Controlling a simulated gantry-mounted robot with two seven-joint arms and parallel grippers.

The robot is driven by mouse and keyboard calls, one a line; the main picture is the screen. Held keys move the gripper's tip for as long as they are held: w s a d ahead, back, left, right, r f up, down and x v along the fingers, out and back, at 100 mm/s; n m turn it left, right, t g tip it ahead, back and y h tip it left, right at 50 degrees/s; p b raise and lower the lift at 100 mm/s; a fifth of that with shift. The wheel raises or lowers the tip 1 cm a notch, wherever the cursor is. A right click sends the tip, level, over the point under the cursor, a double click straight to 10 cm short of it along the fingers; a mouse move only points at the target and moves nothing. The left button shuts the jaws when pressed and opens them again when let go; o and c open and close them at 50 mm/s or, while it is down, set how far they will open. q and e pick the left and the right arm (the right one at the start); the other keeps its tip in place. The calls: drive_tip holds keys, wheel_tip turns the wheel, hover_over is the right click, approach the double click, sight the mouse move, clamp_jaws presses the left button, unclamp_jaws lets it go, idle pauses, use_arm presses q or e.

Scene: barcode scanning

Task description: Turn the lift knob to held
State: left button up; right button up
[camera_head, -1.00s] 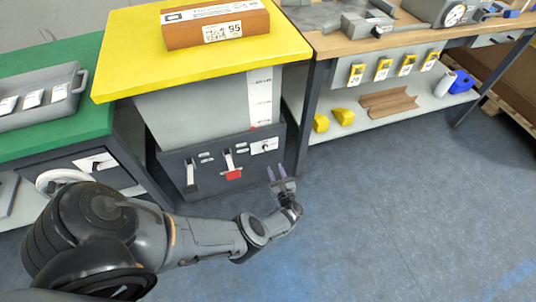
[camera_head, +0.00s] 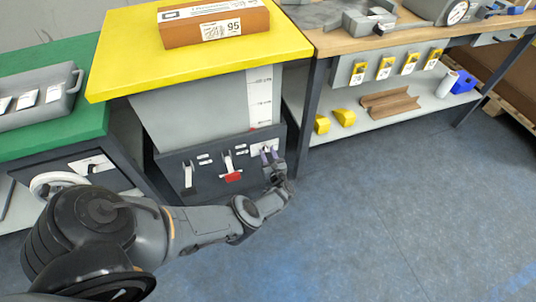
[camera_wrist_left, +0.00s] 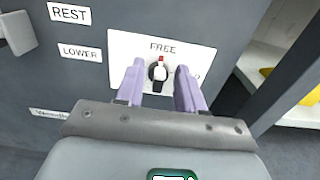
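The lift knob (camera_wrist_left: 157,73) is a small black knob with a white pointer and a red tip, on a white plate (camera_wrist_left: 120,46). In the left wrist view its red tip points up toward the word FREE; a second label at the right is mostly hidden by a finger. My left gripper (camera_wrist_left: 160,80) is open, its two purple fingers on either side of the knob; I cannot tell whether they touch it. In the head view the left gripper (camera_head: 269,156) is in front of the plate on the dark panel (camera_head: 205,190). My right gripper is not in view.
The yellow-topped lift table (camera_head: 120,52) carries a brown box (camera_head: 190,28). Left of the plate are a lever with a red end (camera_head: 232,177) and another lever (camera_head: 188,176). A workbench leg (camera_head: 309,110) stands close on the right. The floor in front is clear.

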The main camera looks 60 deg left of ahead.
use_arm(q)
drive_tip(key=shift+d, duration=0.2)
clamp_jaws()
drive_tip(key=shift+f+m, duration=0.1)
drive_tip(key=shift+m, duration=0.2)
drive_tip(key=m+b, duration=0.1)
drive_tip(key=m, duration=0.5)
drive_tip(key=m+b, duration=0.1)
drive_tip(key=m, duration=0.2)
drive_tip(key=shift+w+d+f+m+b, duration=0.1)
drive_tip(key=shift+w+f+m+b, duration=0.2)
drive_tip(key=shift+w+b, duration=0.1)
drive_tip(key=m, duration=0.3)
drive_tip(key=shift+w+f+m, duration=0.1)
drive_tip(key=shift+m, duration=0.2)
drive_tip(key=shift+f+m, duration=0.2)
drive_tip(key=shift+m, duration=1.9)
